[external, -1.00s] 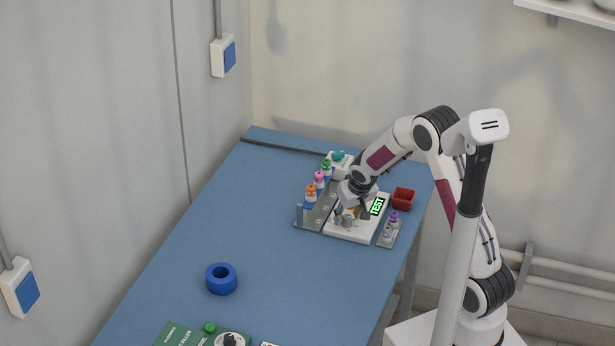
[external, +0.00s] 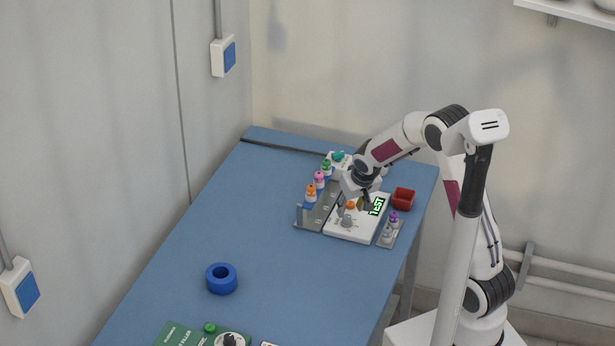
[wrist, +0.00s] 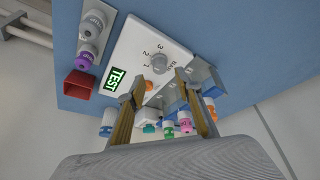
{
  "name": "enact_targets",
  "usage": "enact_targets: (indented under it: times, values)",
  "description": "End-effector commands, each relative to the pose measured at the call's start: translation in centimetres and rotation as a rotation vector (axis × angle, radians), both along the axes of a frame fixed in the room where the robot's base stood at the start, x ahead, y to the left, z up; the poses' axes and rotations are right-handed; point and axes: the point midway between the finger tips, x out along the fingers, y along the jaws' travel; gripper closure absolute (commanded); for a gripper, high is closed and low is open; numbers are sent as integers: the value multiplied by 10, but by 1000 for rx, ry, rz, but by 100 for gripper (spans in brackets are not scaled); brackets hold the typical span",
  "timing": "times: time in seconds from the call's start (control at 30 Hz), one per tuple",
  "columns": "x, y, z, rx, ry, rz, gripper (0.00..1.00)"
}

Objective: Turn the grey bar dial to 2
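The grey bar dial (wrist: 158,63) stands on a white panel (wrist: 133,47) with the marks 1, 2 and 3 printed around it in the wrist view. Which mark its bar points at is too small to tell. The dial (external: 347,221) also shows near the front of the panel in the external view. An orange button (wrist: 149,86) and a lit green TEST display (wrist: 116,78) are on the same panel. My gripper (wrist: 155,86) is open and empty, with its fingers spread above the panel. The dial lies beyond the fingertips, apparently untouched.
Several capped bottles stand in a grey rack (external: 315,216) left of the panel. A red bin (external: 403,198) and a small tray with bottles (external: 393,226) are on its right. A blue ring (external: 221,279) and a green box (external: 180,336) lie nearer.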

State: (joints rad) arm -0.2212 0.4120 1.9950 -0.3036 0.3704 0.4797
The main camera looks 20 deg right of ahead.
Motion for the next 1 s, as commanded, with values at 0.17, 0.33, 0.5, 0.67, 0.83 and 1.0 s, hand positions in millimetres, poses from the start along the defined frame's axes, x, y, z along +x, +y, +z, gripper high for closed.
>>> enact_targets:
  times: [0.17, 0.33, 0.5, 0.67, 0.83, 1.0]
  values:
    - [-8, 1, 20, 1, -2, 1, 66]
    - [-16, 1, 39, 1, -2, 0, 66]
    - [-22, 1, 54, 0, -1, 1, 66]
    - [-26, 2, 63, 0, 0, 0, 66]
    - [-28, 2, 66, 0, 1, 0, 66]
    - [-28, 2, 66, 0, 1, 0, 66]
